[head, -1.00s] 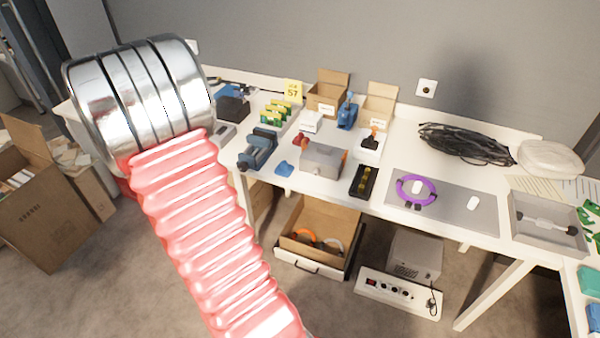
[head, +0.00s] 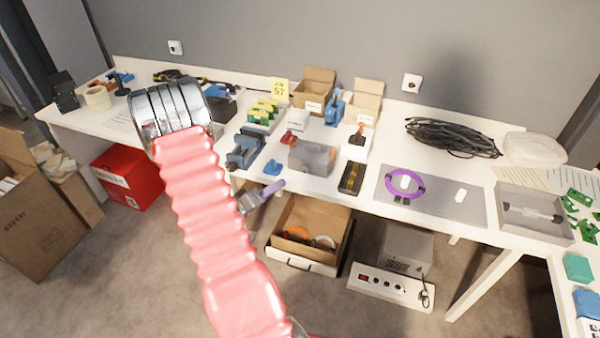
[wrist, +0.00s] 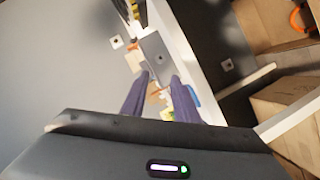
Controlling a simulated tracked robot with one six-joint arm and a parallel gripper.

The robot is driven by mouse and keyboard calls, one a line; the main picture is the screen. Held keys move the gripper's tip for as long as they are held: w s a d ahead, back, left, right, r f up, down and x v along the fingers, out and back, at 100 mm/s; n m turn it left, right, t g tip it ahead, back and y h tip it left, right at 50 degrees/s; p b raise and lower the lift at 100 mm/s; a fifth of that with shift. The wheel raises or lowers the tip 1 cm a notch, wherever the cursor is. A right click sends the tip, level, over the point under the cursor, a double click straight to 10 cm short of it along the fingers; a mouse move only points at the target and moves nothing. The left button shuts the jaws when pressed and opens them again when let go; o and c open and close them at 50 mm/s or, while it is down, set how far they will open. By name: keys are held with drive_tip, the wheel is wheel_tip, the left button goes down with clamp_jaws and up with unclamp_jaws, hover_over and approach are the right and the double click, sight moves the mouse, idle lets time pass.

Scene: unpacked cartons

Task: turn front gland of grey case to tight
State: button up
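The grey case (head: 311,160) stands on the white table near its front edge, in the middle of the head view. Its glands are too small to read, and whether the front one is tight cannot be told. In the wrist view a grey box face (wrist: 153,48), likely this case, lies beyond the fingertips with a small dark spot on it. My gripper (head: 283,184) is in front of the table edge, left of and below the case in the picture. Its two purple fingers (wrist: 160,82) stand apart with nothing visibly held between them.
A blue vise (head: 245,148) and a small blue piece (head: 273,168) lie left of the case. A black tray (head: 352,178) is to its right. A grey mat (head: 440,196) with a purple ring (head: 404,184) lies further right. An open carton (head: 285,246) stands below the table.

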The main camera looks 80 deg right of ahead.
sight(303, 171)
drive_tip(key=shift+d, duration=0.1)
drive_tip(key=x, duration=1.3)
drive_tip(key=shift+s+d+f, duration=0.1)
drive_tip(key=shift+s+d, duration=0.05)
drive_tip(key=shift+d, duration=0.1)
drive_tip(key=shift+c, duration=0.2)
clamp_jaws()
